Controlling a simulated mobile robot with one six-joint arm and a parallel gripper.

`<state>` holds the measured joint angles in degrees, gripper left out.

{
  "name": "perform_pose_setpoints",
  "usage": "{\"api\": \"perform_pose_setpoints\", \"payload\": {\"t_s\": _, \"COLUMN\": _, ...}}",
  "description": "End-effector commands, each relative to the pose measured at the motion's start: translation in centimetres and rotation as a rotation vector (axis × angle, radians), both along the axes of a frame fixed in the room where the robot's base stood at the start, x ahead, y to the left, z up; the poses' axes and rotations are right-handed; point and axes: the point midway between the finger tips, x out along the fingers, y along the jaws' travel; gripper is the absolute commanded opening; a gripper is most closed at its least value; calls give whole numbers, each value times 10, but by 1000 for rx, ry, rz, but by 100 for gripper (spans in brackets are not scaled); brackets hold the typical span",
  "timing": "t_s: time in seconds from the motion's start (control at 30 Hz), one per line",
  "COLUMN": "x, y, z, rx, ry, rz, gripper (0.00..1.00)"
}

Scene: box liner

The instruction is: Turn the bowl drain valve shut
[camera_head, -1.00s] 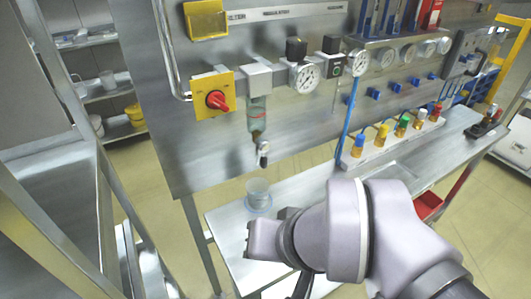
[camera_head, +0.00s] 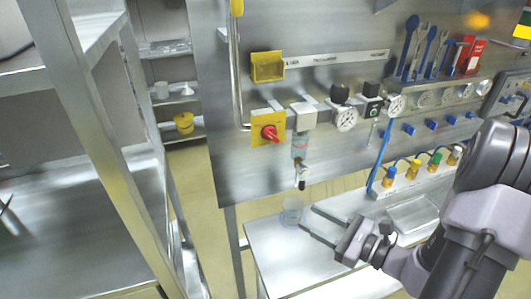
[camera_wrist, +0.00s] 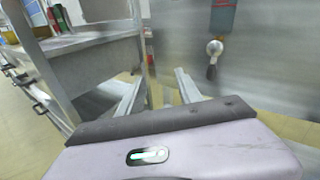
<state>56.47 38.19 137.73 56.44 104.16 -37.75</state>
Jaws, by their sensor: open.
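The bowl drain valve (camera_head: 302,178) is a small silvery fitting with a dark lever. It hangs under the clear filter bowl (camera_head: 299,148) on the grey metal panel. In the wrist view the drain valve (camera_wrist: 213,52) is right of centre, with its dark lever pointing down below the bowl (camera_wrist: 222,18). My gripper (camera_head: 307,217) is open and empty, below the valve in the head view and not touching it. In the wrist view my gripper (camera_wrist: 158,77) has its two fingers spread apart, left of and lower than the valve.
A clear cup (camera_head: 292,211) stands on the bench (camera_head: 262,243) under the valve, close to my fingertips. A red knob on a yellow plate (camera_head: 270,133) is left of the bowl. A metal shelf frame (camera_head: 105,130) stands at the left. Colour-capped fittings (camera_head: 412,169) line the bench at right.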

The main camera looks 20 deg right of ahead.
Motion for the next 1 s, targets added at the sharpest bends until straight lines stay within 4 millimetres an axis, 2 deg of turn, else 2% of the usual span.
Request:
{"api": "perform_pose_setpoints", "payload": {"t_s": 0.03, "x": -1, "y": -32, "z": -8, "rx": 73, "ry": 6, "rz": -130, "gripper": 41}}
{"api": "perform_pose_setpoints", "payload": {"t_s": 0.1, "x": -4, "y": -67, "z": -23, "rx": 136, "ry": 3, "rz": -275, "gripper": 41}}
{"api": "perform_pose_setpoints", "payload": {"t_s": 0.2, "x": -7, "y": -88, "z": -35, "rx": 171, "ry": 2, "rz": -367, "gripper": 41}}
{"api": "perform_pose_setpoints", "payload": {"t_s": 0.27, "x": -2, "y": -89, "z": -37, "rx": 173, "ry": 1, "rz": -376, "gripper": 41}}
{"api": "perform_pose_setpoints", "payload": {"t_s": 0.37, "x": 20, "y": -82, "z": -37, "rx": 171, "ry": 0, "rz": -369, "gripper": 41}}
{"api": "perform_pose_setpoints", "payload": {"t_s": 0.7, "x": 118, "y": -59, "z": -36, "rx": 170, "ry": 0, "rz": -367, "gripper": 41}}
{"api": "perform_pose_setpoints", "payload": {"t_s": 0.83, "x": 142, "y": -53, "z": -36, "rx": 171, "ry": 1, "rz": -368, "gripper": 41}}
{"api": "perform_pose_setpoints", "payload": {"t_s": 1.0, "x": 158, "y": -50, "z": -36, "rx": 172, "ry": 3, "rz": -369, "gripper": 41}}
